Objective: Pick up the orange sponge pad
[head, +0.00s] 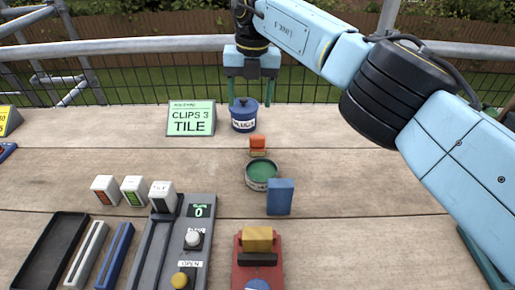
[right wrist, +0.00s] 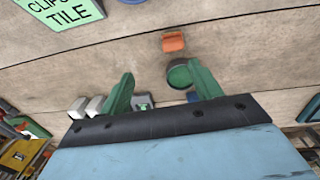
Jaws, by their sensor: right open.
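The small orange sponge pad (head: 258,142) stands on the wooden table, just behind a round green-topped tin. In the right wrist view the orange pad (right wrist: 173,42) lies beyond the fingertips, near the tin. My right gripper (head: 249,92) is open and empty, with its green fingers pointing down. It is above the far part of the table, by the blue lidded pot, and apart from the pad. Its two spread fingers also show in the right wrist view (right wrist: 163,82). My left gripper is in neither view.
The green tin (head: 262,174) and a blue block (head: 280,197) stand in front of the pad. The blue pot (head: 244,115) and a "CLIPS 3 TILE" sign (head: 191,118) are behind. A grey button panel (head: 195,240) and a red stand (head: 245,275) are nearer. The table's right middle is clear.

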